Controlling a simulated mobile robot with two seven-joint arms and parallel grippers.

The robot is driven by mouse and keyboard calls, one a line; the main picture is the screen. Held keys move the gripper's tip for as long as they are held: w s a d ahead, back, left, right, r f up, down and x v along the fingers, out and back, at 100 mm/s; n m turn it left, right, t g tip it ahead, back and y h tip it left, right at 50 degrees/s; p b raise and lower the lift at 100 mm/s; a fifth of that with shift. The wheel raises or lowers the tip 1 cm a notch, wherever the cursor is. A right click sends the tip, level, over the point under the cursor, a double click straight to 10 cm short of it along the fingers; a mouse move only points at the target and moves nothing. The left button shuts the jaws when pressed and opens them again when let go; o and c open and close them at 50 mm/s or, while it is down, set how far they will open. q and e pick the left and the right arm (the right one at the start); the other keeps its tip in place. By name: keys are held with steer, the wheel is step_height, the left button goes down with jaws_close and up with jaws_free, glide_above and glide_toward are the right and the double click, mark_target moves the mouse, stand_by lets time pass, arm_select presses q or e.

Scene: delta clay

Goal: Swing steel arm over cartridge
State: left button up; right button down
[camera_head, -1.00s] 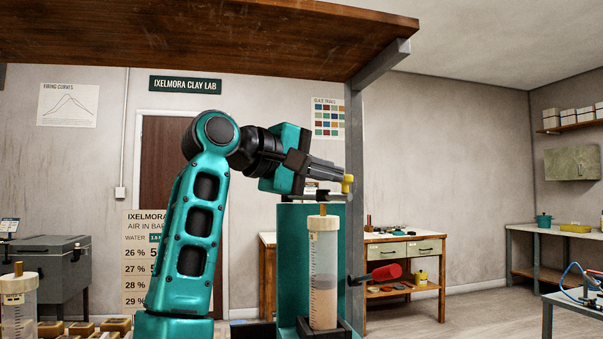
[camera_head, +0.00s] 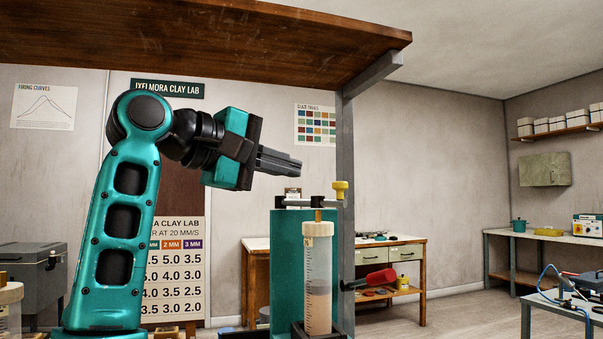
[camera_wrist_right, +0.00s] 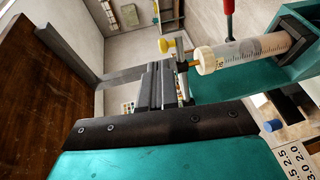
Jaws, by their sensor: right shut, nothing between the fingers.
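The cartridge (camera_head: 318,272), a clear graduated tube with beige clay and a short brown stem on top, stands upright in the teal press (camera_head: 288,265). The steel arm (camera_head: 300,202) is a thin bar at the press top with a yellow knob (camera_head: 340,190) at its right end. It appears to cross just above the cartridge's stem; contact cannot be told. In the wrist view the bar (camera_wrist_right: 183,78) and knob (camera_wrist_right: 166,45) lie by the capped end of the cartridge (camera_wrist_right: 245,52). My right gripper (camera_head: 300,165) is shut and empty, above and left of the knob, apart from it.
A wooden shelf (camera_head: 200,35) hangs overhead on a grey post (camera_head: 345,130) close behind the press. A red handle (camera_head: 375,278) sticks out right of the press. Another cartridge (camera_head: 10,293) is cut off at left. A workbench (camera_head: 400,250) stands behind.

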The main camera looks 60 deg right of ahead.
arm_select(q)
steer(key=shift+s+d+r, duration=0.1)
steer(key=shift+s+d, duration=0.05)
steer(key=shift+s, duration=0.2)
arm_select(e)
steer(key=shift+s+v, duration=0.1)
steer(key=shift+v, duration=1.2)
steer(key=shift+s+v, duration=0.15)
steer(key=shift+v, duration=1.1)
arm_select(q)
steer(key=shift+r, duration=0.1)
arm_select(e)
steer(key=shift+a+r, duration=0.1)
